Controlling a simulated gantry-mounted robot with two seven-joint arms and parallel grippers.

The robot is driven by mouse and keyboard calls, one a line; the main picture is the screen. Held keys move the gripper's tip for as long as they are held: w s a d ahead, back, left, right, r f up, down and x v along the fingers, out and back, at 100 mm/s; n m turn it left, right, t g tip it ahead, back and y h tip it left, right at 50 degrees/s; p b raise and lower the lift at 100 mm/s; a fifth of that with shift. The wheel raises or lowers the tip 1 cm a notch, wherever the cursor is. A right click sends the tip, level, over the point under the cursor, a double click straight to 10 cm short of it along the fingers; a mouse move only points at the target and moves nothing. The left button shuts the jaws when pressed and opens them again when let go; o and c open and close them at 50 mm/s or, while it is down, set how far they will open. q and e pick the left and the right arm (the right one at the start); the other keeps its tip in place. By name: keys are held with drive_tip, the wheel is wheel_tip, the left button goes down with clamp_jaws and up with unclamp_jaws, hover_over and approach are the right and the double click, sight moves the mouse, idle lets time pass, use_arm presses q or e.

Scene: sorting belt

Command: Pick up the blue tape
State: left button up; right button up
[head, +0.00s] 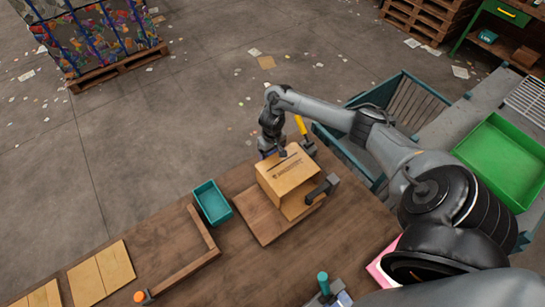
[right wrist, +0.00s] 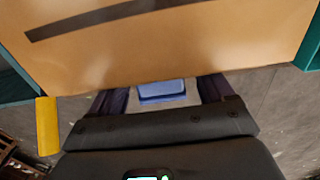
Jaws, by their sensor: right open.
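My right gripper (head: 270,152) is at the far edge of the bench, just behind the cardboard box. In the right wrist view its two fingers stand apart, with a blue piece (right wrist: 160,91) visible between them. The blue piece looks like the tape, but the box hides part of it, so its full shape and any contact with the fingers cannot be told. The cardboard box (head: 287,181) stands on a wooden board, and its side with a dark strip (right wrist: 170,50) fills the upper right wrist view. My left gripper is not in view.
A teal bin (head: 212,202) stands left of the box on the wooden bench (head: 245,262). A yellow-handled tool (head: 300,125) is close to the right of my gripper. A black clamp-like part (head: 322,188) sits at the box's right side. A green tray (head: 505,160) is at the right.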

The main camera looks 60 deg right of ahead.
drive_tip(key=shift+f, duration=0.7)
drive_tip(key=c, duration=1.2)
drive_tip(key=shift+r, duration=0.1)
